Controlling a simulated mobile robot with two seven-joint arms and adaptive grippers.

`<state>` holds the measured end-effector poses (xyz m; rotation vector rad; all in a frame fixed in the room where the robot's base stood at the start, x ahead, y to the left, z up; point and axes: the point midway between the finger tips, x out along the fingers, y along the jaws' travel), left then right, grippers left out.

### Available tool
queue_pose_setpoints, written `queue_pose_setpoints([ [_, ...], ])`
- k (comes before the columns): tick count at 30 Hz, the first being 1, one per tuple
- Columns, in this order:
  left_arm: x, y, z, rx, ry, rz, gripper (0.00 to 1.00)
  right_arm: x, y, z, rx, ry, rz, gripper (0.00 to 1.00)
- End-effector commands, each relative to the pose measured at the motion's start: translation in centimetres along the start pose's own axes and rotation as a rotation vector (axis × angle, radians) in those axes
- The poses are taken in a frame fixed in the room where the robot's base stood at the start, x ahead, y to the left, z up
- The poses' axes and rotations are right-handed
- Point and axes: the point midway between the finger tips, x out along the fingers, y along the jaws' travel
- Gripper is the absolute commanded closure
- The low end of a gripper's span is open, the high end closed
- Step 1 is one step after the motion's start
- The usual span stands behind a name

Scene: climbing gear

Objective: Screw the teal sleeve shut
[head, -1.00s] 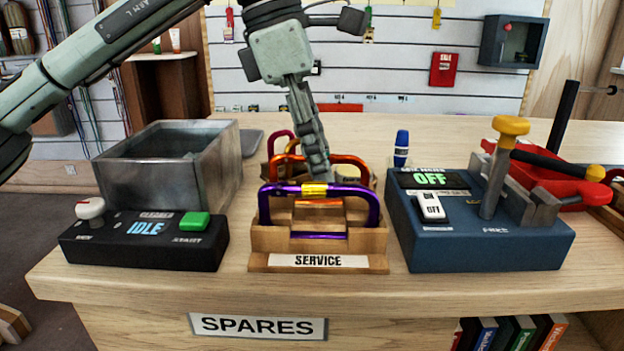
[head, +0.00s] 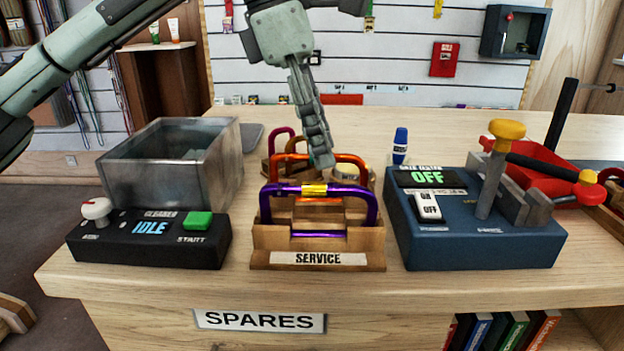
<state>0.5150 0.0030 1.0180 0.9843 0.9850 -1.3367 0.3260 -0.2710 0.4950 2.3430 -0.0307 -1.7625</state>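A wooden rack labelled SERVICE (head: 318,259) stands at the front middle of the counter. It holds a purple carabiner (head: 371,205) with a gold sleeve (head: 314,189) in front, an orange carabiner (head: 289,157) behind it, and a magenta one (head: 272,143) further back. I cannot make out a teal sleeve; the gold one is the only sleeve I see clearly. My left gripper (head: 321,160) points down, its tips at the orange carabiner's top bar in the picture. The fingers overlap side-on, so their opening and any contact are unclear. My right gripper is not in view.
A metal tank (head: 125,180) with a black IDLE control box (head: 150,250) stands at left. A blue tester reading OFF (head: 470,248) with a yellow-knobbed lever stands at right. A blue-capped bottle (head: 400,147) and red tray (head: 535,160) are behind.

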Motion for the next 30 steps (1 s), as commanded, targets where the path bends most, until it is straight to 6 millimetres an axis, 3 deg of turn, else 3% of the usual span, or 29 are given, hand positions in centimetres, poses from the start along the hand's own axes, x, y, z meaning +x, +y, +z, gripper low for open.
queue_pose_setpoints([
  [16, 0.1, 0.8, -0.1, -0.001, 0.0, 0.001, 0.62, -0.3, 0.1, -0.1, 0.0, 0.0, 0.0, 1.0],
  [30, 1.7, 0.8, -0.5, -0.001, 0.0, 0.001, 0.62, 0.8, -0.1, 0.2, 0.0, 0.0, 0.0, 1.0],
])
